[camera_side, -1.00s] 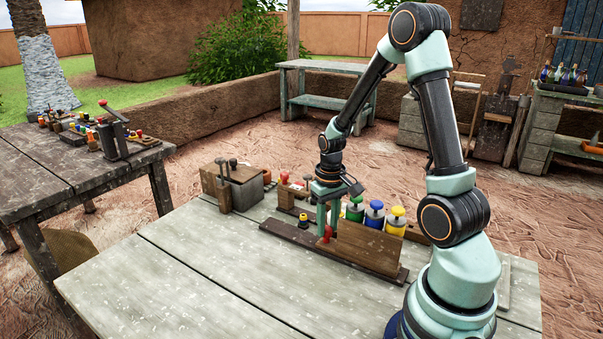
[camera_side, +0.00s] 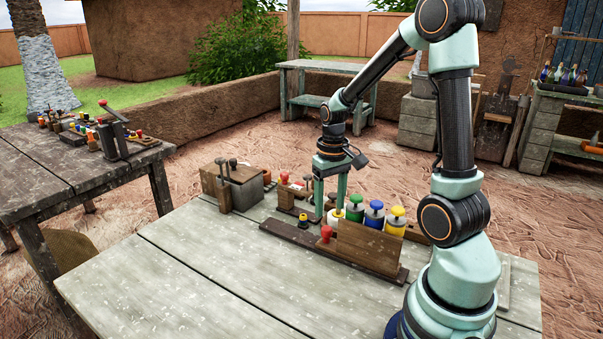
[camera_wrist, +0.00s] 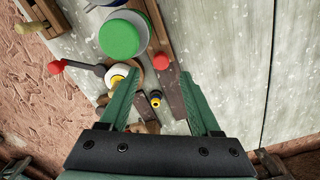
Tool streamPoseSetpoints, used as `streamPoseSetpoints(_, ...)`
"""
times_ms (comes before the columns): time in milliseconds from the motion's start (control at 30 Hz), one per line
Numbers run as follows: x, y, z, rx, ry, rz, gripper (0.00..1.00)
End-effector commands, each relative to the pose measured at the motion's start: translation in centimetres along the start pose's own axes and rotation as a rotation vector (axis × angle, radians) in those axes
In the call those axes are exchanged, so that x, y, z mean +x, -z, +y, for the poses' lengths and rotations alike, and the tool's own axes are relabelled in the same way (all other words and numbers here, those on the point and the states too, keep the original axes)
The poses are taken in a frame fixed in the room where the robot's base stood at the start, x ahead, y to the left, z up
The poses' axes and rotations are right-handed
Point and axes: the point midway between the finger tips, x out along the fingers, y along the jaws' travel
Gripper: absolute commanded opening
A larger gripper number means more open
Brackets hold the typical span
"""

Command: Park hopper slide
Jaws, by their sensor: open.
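The hopper slide appears to be the upright brown wooden block (camera_side: 372,248) with a red knob (camera_side: 326,233) at its left end. It sits on the right part of a long dark wooden rail (camera_side: 283,233). In the wrist view the red knob (camera_wrist: 160,62) lies between and just beyond my fingertips. My gripper (camera_side: 331,207) is open and empty, pointing down above the knob end of the slide. Its two spread fingers also show in the wrist view (camera_wrist: 162,75). The block hides part of the jars behind it.
White, green (camera_side: 355,208), blue (camera_side: 374,213) and yellow (camera_side: 396,221) jars stand in a row behind the block. A small yellow-and-black knob (camera_side: 303,220) is at the rail's left part. A wood-and-metal box (camera_side: 238,187) stands at back left. The table's front left is clear.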

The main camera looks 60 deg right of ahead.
Motion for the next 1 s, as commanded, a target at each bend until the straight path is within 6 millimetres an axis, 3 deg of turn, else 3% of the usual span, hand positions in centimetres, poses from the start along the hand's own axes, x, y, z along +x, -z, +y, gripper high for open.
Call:
streamPoseSetpoints(100,-2.5,0.1,0.0,0.001,0.000,0.006,0.64)
streamPoseSetpoints(300,-5.0,0.0,0.1,0.001,0.000,0.003,0.64)
streamPoseSetpoints(767,-5.8,0.0,0.0,0.000,0.000,0.000,0.64)
streamPoseSetpoints(867,-6.3,-0.2,-0.7,-0.017,-0.001,0.020,0.64)
streamPoseSetpoints(1000,-8.1,-1.0,-3.5,-0.089,-0.001,0.097,0.64)
